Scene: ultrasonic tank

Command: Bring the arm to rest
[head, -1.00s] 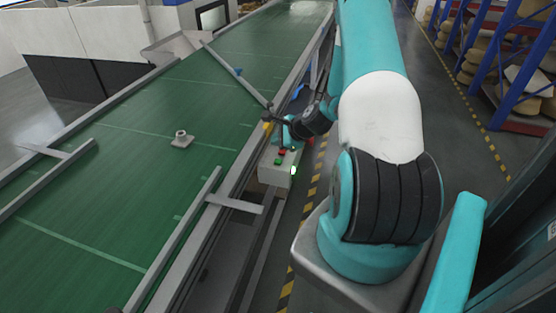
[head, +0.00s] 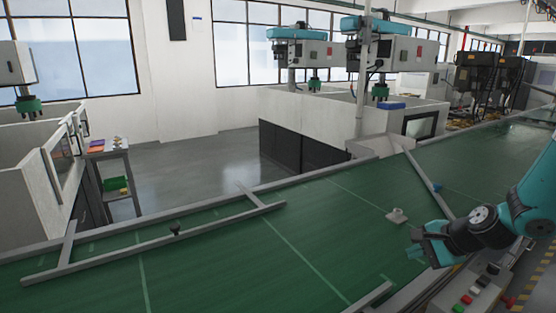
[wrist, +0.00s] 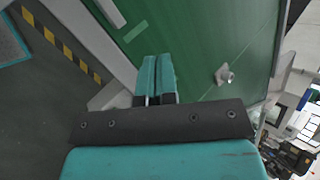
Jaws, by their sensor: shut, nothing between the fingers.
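My gripper (head: 420,246) is over the near side of the green conveyor belt (head: 330,225), at the right of the head view. In the wrist view my gripper (wrist: 157,75) has its two teal fingers side by side, shut and empty. My teal arm (head: 535,205) comes in from the right edge. A small pale flanged part (head: 397,215) lies on the belt a little beyond the gripper, apart from it. The part also shows in the wrist view (wrist: 224,75), right of the fingers.
A control box with coloured buttons (head: 478,290) stands beside the belt, below my arm. A slanted guide bar (head: 428,178) and a grey rail (head: 160,240) with a dark knob (head: 175,229) cross the belt. Yellow-black floor tape (wrist: 60,45) runs alongside.

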